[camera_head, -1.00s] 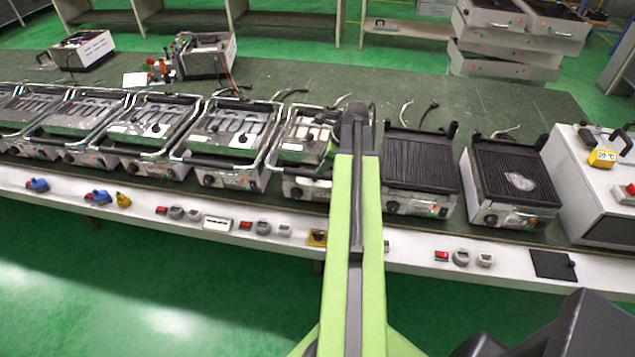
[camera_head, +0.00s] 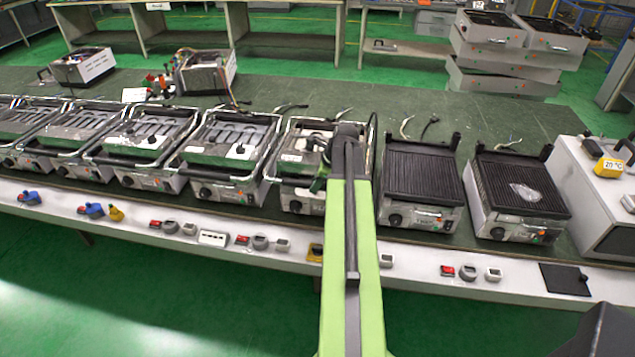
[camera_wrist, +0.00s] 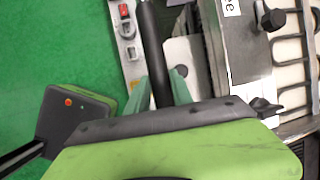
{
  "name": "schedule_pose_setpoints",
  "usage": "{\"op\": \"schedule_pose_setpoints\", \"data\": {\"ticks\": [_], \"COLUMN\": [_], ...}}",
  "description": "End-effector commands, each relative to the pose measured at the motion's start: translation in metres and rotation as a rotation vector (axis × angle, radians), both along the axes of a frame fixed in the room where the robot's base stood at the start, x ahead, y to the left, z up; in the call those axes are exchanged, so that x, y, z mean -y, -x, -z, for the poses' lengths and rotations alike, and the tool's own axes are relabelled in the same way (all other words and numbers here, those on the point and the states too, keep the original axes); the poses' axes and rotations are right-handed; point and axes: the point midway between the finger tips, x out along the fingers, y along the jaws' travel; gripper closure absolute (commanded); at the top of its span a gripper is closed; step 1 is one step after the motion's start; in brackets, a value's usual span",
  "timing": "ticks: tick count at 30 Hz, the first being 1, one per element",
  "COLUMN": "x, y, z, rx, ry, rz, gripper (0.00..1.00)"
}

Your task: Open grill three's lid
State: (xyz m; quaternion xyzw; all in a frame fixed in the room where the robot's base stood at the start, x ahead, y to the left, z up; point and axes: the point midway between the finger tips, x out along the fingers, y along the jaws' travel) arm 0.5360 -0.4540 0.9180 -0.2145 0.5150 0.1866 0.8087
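The grill at my gripper (camera_head: 318,184) has a chrome frame and a lid (camera_head: 300,146) that looks down; my arm covers its right part. In the wrist view a white label (camera_wrist: 231,8) on its metal body ends in "ee"; the rest is cut off. A black handle bar (camera_wrist: 154,50) runs down that view. My gripper's two green fingers (camera_wrist: 164,88) lie one on either side of this bar, close to it. I cannot tell whether they press on it.
Similar grills (camera_head: 225,145) stand in a row to the left. Two flat grills with black ribbed plates (camera_head: 418,172) stand to the right, then a white box (camera_head: 590,190). Switches and knobs (camera_head: 262,242) line the white front edge of the bench.

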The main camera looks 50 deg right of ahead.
Motion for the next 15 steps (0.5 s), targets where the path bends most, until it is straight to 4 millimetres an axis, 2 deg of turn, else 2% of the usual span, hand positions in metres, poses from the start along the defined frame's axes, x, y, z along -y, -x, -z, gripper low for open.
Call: {"op": "schedule_pose_setpoints", "data": {"ticks": [1,3,15], "x": [0.0007,0.0008,0.0012], "y": [-0.0006,-0.0007,-0.0014], "z": [-0.0003,-0.0002,-0.0005], "rx": [0.002,0.002,0.004], "ry": [0.002,0.002,0.003], "rz": [0.001,0.001,0.002], "gripper": [0.93,1.0,1.0]}}
